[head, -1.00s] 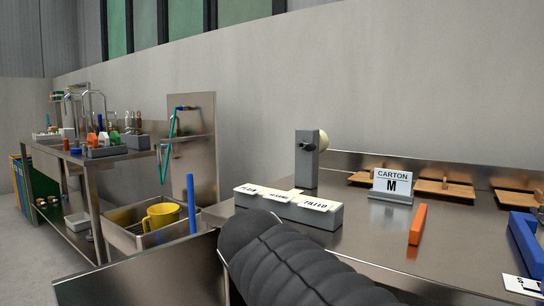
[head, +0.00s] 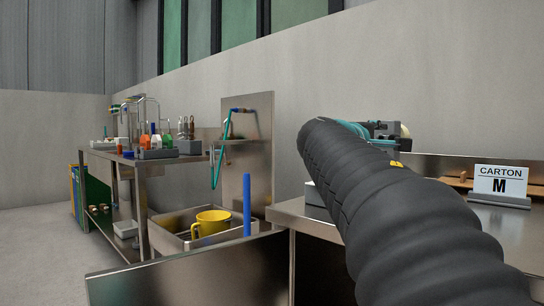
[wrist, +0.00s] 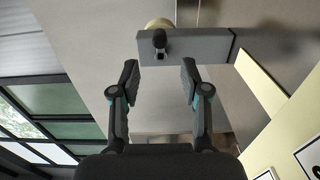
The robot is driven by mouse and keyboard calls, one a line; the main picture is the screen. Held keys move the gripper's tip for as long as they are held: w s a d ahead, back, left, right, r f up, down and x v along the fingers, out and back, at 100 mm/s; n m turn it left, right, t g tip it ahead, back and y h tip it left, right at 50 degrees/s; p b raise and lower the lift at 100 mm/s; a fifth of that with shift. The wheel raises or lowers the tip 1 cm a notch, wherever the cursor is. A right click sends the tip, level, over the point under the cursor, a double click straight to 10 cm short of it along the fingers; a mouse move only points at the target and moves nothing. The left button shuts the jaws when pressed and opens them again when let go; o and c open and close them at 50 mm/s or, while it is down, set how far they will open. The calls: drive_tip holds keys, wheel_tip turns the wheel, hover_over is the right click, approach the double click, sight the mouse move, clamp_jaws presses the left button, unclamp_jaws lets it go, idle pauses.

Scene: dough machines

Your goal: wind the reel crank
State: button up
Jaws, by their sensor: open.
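The reel is a grey post (wrist: 205,46) with a cream roll (wrist: 158,23) behind it and a dark crank handle (wrist: 160,40) in front. In the wrist view the post lies sideways across the top. My gripper (wrist: 160,74) is open and empty, its two fingers spread to either side of the crank handle's line, with the handle just beyond the fingertips. In the head view my gripper (head: 378,130) is at the post, and my arm hides most of the reel; only a bit of the cream roll (head: 405,131) shows.
A steel bench (head: 290,210) carries the reel and a CARTON M sign (head: 500,182). Pale label plates (wrist: 258,82) are near the gripper in the wrist view. A sink with a yellow mug (head: 212,221) and a blue upright bar (head: 247,203) stand left.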

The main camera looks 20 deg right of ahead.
sight(392, 139)
drive_tip(key=shift+w+x, duration=0.15)
drive_tip(key=shift+x, duration=2.05)
drive_tip(key=shift+w+x, duration=0.15)
drive_tip(key=shift+x, duration=2.05)
